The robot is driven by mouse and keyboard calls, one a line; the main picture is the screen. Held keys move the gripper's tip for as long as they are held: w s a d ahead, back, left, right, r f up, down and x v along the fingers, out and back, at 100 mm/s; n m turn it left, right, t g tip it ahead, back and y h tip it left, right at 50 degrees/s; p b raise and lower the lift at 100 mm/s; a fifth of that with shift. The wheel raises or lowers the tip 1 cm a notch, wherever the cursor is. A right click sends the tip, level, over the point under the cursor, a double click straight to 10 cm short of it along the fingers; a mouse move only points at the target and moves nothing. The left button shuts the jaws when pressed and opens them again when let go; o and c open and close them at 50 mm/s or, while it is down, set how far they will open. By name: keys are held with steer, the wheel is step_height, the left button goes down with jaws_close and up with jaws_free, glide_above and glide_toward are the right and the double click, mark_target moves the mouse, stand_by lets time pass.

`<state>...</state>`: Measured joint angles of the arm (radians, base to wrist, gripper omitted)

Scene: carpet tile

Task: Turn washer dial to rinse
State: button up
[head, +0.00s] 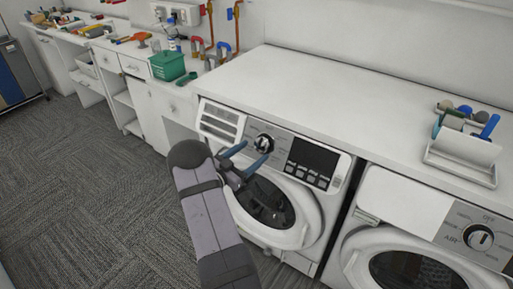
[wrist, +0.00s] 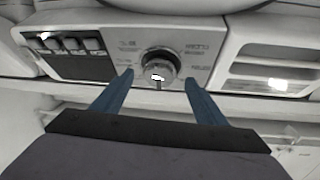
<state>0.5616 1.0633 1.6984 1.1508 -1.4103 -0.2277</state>
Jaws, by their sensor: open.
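The washer (head: 318,225) is white with a round door and stands under the counter in the middle of the head view. Its dial (head: 264,143) is a round silver knob on a grey panel with printed labels, too small to read. The dial also shows in the wrist view (wrist: 158,68), upside down, with a bright spot on its face. My gripper (head: 250,154) is open in front of the panel. In the wrist view its two blue fingers (wrist: 158,80) stand on either side of the dial, with a gap on each side. I cannot tell how far they are from the panel.
A dark display with buttons (head: 312,162) is right of the dial, and a drawer (head: 220,122) is left of it. A second machine (head: 425,240) with its own dial (head: 479,238) stands at the right. A green basket (head: 168,66) and a white tray (head: 461,158) sit on the counters.

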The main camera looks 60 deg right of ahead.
mark_target(261, 148)
steer(key=shift+s+d+p, duration=0.15)
steer(key=shift+d+p, duration=0.2)
steer(key=shift+d, duration=1.15)
steer(key=c, duration=1)
steer(key=shift+c, duration=0.2)
steer(key=shift+n, duration=0.3)
steer(key=n+t, duration=0.1)
steer(key=n, duration=0.1)
steer(key=n+t, duration=0.2)
steer(key=n, duration=0.1)
steer(key=shift+s, duration=0.4)
steer(key=shift+s+r+n+t+y+p, duration=0.1)
steer(key=shift+n+t+y+p, duration=0.15)
steer(key=shift+n+t, duration=0.9)
steer(key=shift+s+n+t+y+p, duration=0.15)
steer(key=shift+n+t+p, duration=0.15)
steer(key=shift+n, duration=1.65)
